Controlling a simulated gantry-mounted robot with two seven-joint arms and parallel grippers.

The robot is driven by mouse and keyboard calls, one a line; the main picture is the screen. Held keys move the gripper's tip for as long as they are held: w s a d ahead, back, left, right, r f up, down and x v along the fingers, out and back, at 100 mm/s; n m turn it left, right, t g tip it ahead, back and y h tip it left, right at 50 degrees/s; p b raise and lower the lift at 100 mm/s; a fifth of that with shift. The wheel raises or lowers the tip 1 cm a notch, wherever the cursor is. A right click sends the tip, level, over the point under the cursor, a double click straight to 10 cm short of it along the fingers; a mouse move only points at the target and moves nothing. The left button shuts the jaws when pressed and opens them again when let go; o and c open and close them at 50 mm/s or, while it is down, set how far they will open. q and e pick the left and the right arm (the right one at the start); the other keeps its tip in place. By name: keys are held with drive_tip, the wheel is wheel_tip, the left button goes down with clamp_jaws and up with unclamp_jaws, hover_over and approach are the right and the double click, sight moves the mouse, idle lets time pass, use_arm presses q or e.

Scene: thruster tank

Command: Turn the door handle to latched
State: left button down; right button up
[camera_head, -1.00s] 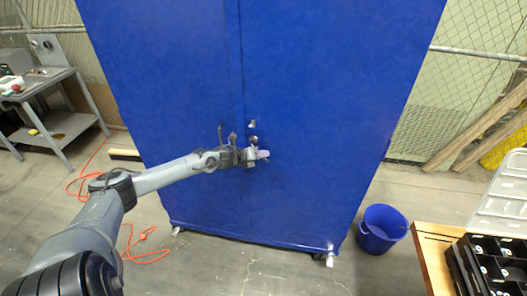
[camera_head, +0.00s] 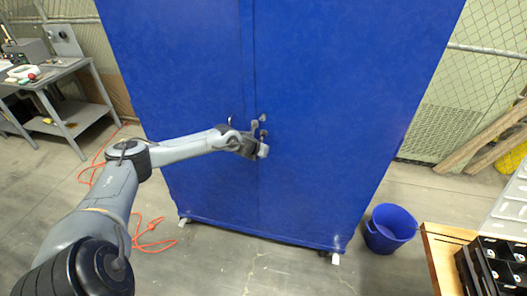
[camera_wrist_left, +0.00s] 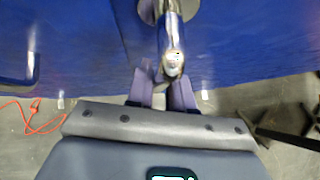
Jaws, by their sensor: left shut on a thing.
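The tall blue cabinet (camera_head: 310,70) has two closed-looking doors with a vertical seam. The metal door handle (camera_wrist_left: 171,38) hangs from a round plate on the right-hand door in the left wrist view. Its end points down between my left gripper's fingers (camera_wrist_left: 163,88), which are shut on it. In the head view my left gripper (camera_head: 262,150) is just below the handle's bright upper part (camera_head: 262,118), partly hiding the handle. My right gripper is in neither current view.
A blue bucket (camera_head: 388,230) stands on the floor right of the cabinet. A wooden table (camera_head: 438,255) with black bins is at the lower right. A grey workbench (camera_head: 70,85) and an orange cord (camera_head: 150,235) are at left.

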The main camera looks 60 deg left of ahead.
use_arm(q)
drive_tip(key=shift+s+a+f, duration=0.1)
drive_tip(key=shift+s, duration=0.05)
idle(0.3)
drive_tip(key=c, duration=1.1)
unclamp_jaws()
drive_tip(key=shift+s+d+r, duration=0.2)
drive_tip(key=shift+s+r, duration=0.05)
drive_tip(key=shift+r, duration=0.3)
drive_tip(key=p+v, duration=0.1)
drive_tip(key=v, duration=0.8)
drive_tip(key=shift+s+d+r, duration=0.15)
drive_tip(key=shift+d+r, duration=0.05)
drive_tip(key=shift+d, duration=0.05)
